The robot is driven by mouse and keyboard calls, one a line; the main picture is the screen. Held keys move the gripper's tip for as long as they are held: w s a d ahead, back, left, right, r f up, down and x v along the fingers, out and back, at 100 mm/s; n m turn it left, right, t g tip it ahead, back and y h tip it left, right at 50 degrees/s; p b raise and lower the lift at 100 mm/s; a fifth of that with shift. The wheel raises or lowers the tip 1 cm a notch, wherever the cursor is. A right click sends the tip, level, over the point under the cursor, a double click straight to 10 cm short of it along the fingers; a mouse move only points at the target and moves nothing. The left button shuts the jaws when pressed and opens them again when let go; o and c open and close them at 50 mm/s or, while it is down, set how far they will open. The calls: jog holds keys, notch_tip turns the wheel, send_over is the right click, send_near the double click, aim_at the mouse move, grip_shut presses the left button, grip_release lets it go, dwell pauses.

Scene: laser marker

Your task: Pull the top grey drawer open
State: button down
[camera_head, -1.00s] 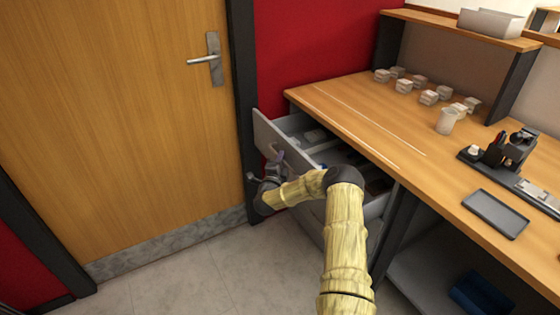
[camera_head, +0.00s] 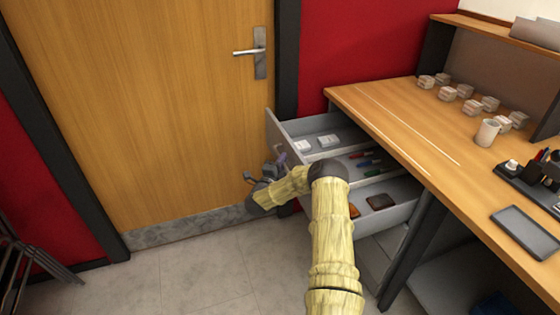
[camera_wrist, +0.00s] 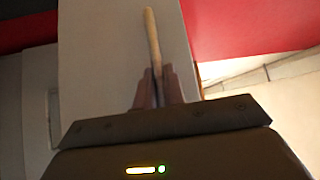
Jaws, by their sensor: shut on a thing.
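The top grey drawer (camera_head: 272,127) is pulled out from under the wooden desk, well open. My gripper (camera_head: 276,160) is at the outer side of the drawer front, partly hidden by my arm. In the wrist view, my gripper (camera_wrist: 155,85) is shut on the drawer's thin tan bar handle (camera_wrist: 152,35), which stands against the grey drawer front (camera_wrist: 95,60).
A wooden door (camera_head: 140,110) with a metal handle (camera_head: 257,52) stands close left of the drawer. The desk (camera_head: 400,125) holds small white boxes, a cup (camera_head: 487,132) and a dark tray (camera_head: 525,232). Tiled floor (camera_head: 215,278) is free in front.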

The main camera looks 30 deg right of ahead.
jog(key=shift+f, duration=0.1)
jog(key=c, duration=1.5)
grip_release()
jog(key=shift+a, duration=0.2)
jog(key=shift+b+v, duration=0.35)
jog(key=shift+v, duration=8.25)
